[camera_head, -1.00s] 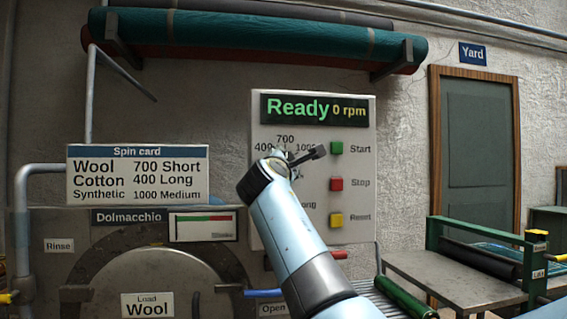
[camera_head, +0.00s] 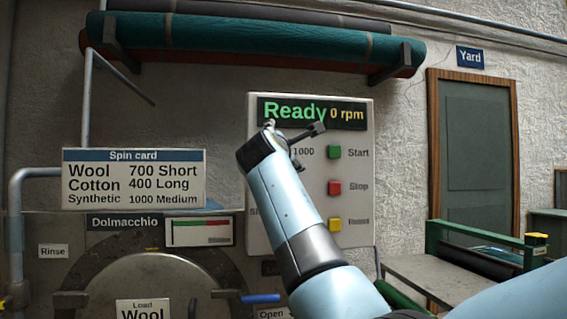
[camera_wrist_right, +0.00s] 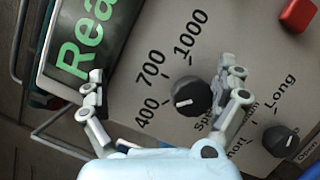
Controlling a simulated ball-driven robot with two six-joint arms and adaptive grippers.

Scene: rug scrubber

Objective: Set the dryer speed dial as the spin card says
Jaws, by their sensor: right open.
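The spin card (camera_head: 134,179) reads Wool 700 Short, Cotton 400 Long, Synthetic 1000 Medium. The load sign (camera_head: 144,308) reads Wool. In the right wrist view the speed dial (camera_wrist_right: 192,96) is a dark round knob with a white mark that points left, roughly at 400. The labels 400, 700 and 1000 curve around it. My right gripper (camera_wrist_right: 166,75) is open, its fingers apart on either side of the dial, with nothing held. In the head view my right gripper (camera_head: 294,127) covers the dial. My left gripper is not in view.
The display (camera_head: 312,112) shows Ready, 0 rpm. Green Start (camera_head: 334,152), red Stop (camera_head: 334,187) and yellow (camera_head: 335,224) buttons line the panel's right side. A second dark dial (camera_wrist_right: 281,140) with Short and Long labels is close to my right finger.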

